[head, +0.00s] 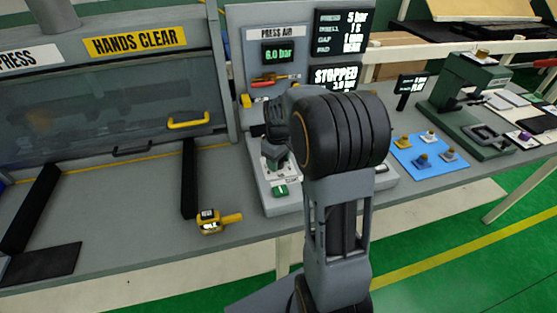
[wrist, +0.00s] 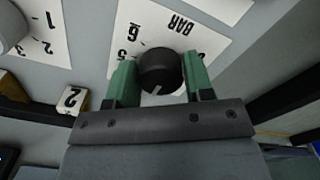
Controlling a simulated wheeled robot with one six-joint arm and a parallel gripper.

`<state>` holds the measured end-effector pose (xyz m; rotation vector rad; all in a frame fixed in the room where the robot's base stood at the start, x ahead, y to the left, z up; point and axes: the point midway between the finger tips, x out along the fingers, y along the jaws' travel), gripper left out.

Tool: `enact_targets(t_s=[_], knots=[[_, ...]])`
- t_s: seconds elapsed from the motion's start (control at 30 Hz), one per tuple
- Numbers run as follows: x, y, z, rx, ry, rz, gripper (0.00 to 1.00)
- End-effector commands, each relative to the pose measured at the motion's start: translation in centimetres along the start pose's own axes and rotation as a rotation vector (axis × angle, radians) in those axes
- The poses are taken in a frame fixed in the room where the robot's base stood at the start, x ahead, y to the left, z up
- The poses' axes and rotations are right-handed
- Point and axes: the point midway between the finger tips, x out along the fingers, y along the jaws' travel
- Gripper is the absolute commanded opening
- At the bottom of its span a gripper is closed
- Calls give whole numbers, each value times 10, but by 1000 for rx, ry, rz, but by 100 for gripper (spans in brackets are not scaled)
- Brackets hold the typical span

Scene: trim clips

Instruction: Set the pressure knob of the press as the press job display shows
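The press job display (head: 341,32) is a black screen on the upright panel; its top line reads 5 bar. The PRESS AIR readout (head: 278,54) shows 6.0 bar in green. The pressure knob (wrist: 160,70) is black and round with a white mark, on a white scale card (wrist: 205,48) printed BAR, 5 and 6. The mark faces the bottom of the wrist view. My gripper (wrist: 160,78) has its two green fingers against either side of the knob, with no clear gap. In the head view my arm hides the knob.
Left of the knob in the wrist view are a grey knob (wrist: 10,28) with a numbered card and a tag marked 2 (wrist: 72,99). A STOPPED display (head: 335,78) sits under the job display.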

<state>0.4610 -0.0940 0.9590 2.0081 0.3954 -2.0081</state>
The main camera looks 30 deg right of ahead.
Motion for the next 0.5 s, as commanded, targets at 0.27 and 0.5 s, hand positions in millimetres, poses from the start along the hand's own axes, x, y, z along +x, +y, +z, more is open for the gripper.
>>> enact_targets(t_s=[0.27, 0.5], knots=[[0, 0, 0, 0, 0, 0, 21], [0, 0, 0, 25, 0, 0, 20]])
